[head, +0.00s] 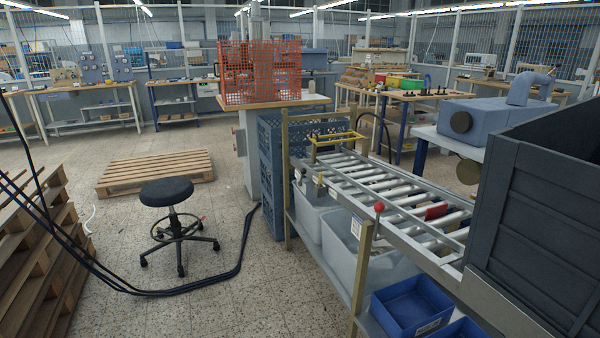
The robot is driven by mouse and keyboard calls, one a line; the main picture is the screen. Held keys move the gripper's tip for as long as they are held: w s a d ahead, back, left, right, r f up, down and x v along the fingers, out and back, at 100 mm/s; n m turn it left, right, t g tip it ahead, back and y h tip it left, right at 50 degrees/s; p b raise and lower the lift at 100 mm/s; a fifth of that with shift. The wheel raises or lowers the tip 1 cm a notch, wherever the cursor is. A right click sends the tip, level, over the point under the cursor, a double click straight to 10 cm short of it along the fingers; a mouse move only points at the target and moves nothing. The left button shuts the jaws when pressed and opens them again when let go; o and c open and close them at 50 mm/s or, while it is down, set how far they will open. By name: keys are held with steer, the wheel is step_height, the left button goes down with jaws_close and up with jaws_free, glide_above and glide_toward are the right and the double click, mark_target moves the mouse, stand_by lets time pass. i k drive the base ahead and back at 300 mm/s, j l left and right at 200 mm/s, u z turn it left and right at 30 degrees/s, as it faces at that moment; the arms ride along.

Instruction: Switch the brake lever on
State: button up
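A lever with a red ball knob (379,207) stands roughly upright at the near side rail of the roller conveyor (410,236). It looks like the brake lever; its stem is thin and its base is too small to make out. From this view I cannot tell its on or off position. My gripper is not in view, and nothing is seen touching the lever.
A yellow frame (338,138) spans the conveyor's far end. A red piece (436,211) lies among the rollers. A large dark grey crate (545,200) blocks the right. A black stool (167,192) and pallet (155,170) stand left. Floor (255,290) before the conveyor is clear.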

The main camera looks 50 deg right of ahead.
mark_target(302, 171)
steer(key=i+j+z, duration=0.1)
steer(key=i+z, duration=0.35)
steer(key=i+j+z, duration=0.25)
steer(key=i+z, duration=0.2)
steer(key=i+j+z, duration=0.45)
steer(key=i+j, duration=0.15)
steer(key=i, duration=0.4)
steer(key=i+j+u, duration=0.1)
steer(key=i, duration=0.45)
steer(key=j, duration=0.1)
